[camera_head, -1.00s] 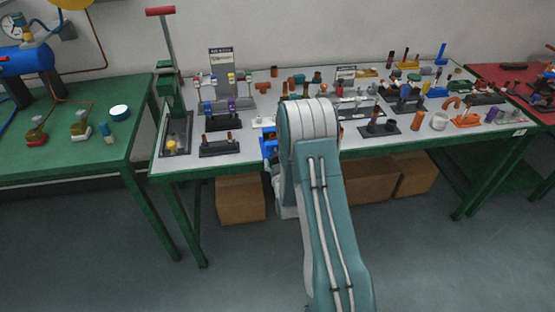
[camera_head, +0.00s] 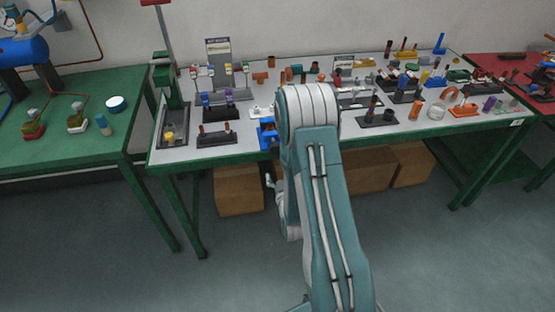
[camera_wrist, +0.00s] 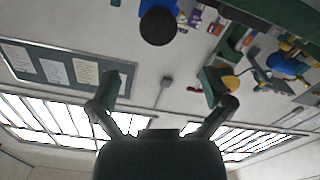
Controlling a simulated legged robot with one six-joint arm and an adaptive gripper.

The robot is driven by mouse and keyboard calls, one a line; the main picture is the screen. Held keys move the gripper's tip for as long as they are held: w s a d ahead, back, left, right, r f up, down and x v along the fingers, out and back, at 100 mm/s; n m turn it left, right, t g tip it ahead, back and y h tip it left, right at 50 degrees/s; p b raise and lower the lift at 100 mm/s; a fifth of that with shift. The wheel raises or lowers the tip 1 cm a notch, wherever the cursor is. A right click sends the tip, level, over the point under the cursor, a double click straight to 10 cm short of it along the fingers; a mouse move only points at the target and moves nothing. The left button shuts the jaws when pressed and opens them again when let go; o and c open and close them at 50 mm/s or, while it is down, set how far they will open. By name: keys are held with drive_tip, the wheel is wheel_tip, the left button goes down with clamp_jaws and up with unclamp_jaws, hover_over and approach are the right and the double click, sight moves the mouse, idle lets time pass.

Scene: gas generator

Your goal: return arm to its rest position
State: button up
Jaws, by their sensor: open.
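My arm shows in the head view as a teal and white link, bent at a rounded elbow in front of the middle table. Behind it a lower white and teal part hangs in front of the table's near edge. My gripper (camera_wrist: 161,90) shows in the wrist view with its two dark fingers spread wide and nothing between them. In the head view the gripper is mostly hidden behind my arm, so I cannot place its fingertips there. The wrist view looks up at the wall and bright windows, tilted over.
The middle table (camera_head: 290,150) with a green frame bears many small parts, including a blue piece (camera_head: 267,134) close beside my arm. A green table (camera_head: 60,148) stands left and a red one (camera_head: 510,72) right. Cardboard boxes (camera_head: 238,190) sit underneath. The floor in front is clear.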

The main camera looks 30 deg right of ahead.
drive_tip(key=shift+v, duration=1.05)
drive_tip(key=a+r+g+y, duration=0.2)
drive_tip(key=a+r+g, duration=0.15)
drive_tip(key=r, duration=0.45)
drive_tip(key=a+r+g+y, duration=0.2)
drive_tip(key=a+r, duration=0.2)
drive_tip(key=r, duration=0.5)
drive_tip(key=s+a+r+g, duration=0.2)
drive_tip(key=s+r, duration=0.1)
drive_tip(key=s, duration=0.4)
drive_tip(key=s+a+r+g, duration=0.2)
drive_tip(key=s, duration=0.6)
drive_tip(key=s+a+r+g+y, duration=0.1)
drive_tip(key=s+a+r+g, duration=0.1)
drive_tip(key=s, duration=0.5)
drive_tip(key=shift+s+r+m, duration=0.3)
drive_tip(key=shift+s+r, duration=0.1)
drive_tip(key=shift+r, duration=0.45)
